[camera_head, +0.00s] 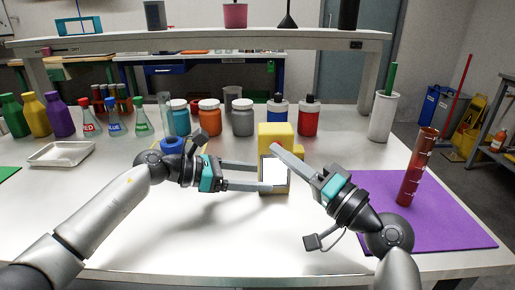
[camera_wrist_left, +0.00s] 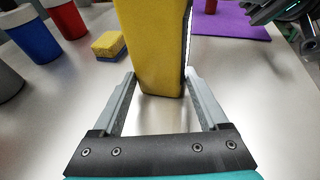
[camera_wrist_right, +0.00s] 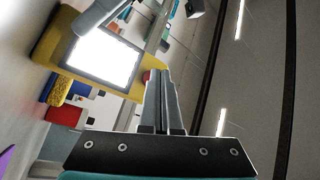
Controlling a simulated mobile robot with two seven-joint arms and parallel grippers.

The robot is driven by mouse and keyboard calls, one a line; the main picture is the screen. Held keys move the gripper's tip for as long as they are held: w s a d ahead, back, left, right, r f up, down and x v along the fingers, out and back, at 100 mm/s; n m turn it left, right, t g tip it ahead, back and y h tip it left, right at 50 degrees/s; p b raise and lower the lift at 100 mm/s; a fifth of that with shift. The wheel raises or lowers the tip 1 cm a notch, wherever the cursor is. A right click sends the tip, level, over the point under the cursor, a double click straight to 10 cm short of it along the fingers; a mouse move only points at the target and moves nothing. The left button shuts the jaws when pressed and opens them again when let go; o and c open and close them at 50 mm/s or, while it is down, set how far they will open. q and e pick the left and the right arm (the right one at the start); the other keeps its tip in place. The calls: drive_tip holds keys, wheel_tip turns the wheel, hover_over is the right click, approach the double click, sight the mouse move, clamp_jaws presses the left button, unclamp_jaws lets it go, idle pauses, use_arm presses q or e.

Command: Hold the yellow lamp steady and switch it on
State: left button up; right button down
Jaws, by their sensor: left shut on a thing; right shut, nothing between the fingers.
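The yellow lamp (camera_head: 275,133) stands upright on the white table, with a bright white panel (camera_head: 274,171) on its front. The panel also shows bright in the right wrist view (camera_wrist_right: 103,57). My left gripper (camera_head: 272,177) is shut on the lamp's body, which is between its fingers in the left wrist view (camera_wrist_left: 155,45). My right gripper (camera_head: 274,148) is shut and empty, its tips by the lamp's upper front. In the right wrist view a small red part (camera_wrist_right: 146,76) shows at the lamp's top edge, beside the fingers; whether they touch it is unclear.
A yellow and blue sponge (camera_wrist_left: 109,46) lies behind the lamp. Several bottles and jars, including an orange jar (camera_head: 209,117) and a red bottle (camera_head: 308,119), line the back. A red cylinder (camera_head: 417,167) stands on the purple mat (camera_head: 455,215) at right. The table's front is clear.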

drive_tip(key=shift+s, duration=0.55)
use_arm(q)
drive_tip(key=o, duration=0.9)
drive_tip(key=shift+c, duration=0.2)
use_arm(e)
drive_tip(key=s, duration=0.6)
